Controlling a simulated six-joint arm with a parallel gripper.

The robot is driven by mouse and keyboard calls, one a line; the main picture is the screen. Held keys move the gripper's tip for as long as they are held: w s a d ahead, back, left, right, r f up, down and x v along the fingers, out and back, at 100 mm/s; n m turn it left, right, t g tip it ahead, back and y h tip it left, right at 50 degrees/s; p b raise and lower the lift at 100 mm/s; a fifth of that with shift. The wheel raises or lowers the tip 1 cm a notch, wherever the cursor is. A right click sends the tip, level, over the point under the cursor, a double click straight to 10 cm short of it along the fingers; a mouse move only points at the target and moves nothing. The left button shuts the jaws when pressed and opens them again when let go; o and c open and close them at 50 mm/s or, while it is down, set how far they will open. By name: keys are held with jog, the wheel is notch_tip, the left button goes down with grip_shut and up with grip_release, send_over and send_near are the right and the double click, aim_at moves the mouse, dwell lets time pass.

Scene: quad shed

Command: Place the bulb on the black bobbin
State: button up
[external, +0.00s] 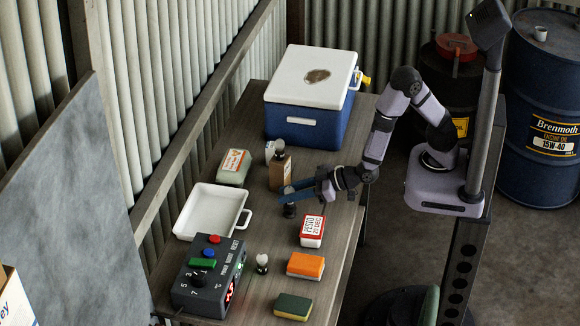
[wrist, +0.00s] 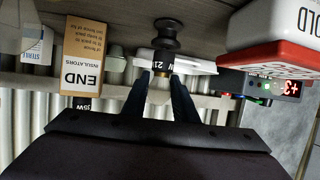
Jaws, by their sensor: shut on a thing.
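My gripper (external: 285,193) is shut on a bulb (wrist: 165,58) with a black band marked "21 W"; the wrist view shows it upside down between my fingertips (wrist: 160,77). The fingers hide most of the bulb in the external view. The black bobbin (external: 290,211) stands on the table directly below the fingertips. In the wrist view the bobbin (wrist: 167,28) lines up with the bulb, its flange right by the black band. I cannot tell whether bulb and bobbin touch or a small gap remains.
A brown insulators box (external: 276,176) stands close behind my fingers, with another bulb (external: 279,146) at its top. A white tray (external: 205,211), control box (external: 205,284), another bulb (external: 262,260), sponges and a cooler (external: 305,125) surround.

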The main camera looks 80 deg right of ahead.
jog(key=shift+f, duration=0.3)
jog(key=o, duration=1.1)
jog(key=shift+r, duration=0.25)
jog(key=p+v, duration=0.4)
jog(key=v, duration=0.3)
jog(key=shift+s+p, duration=0.2)
jog(key=shift+p, duration=0.2)
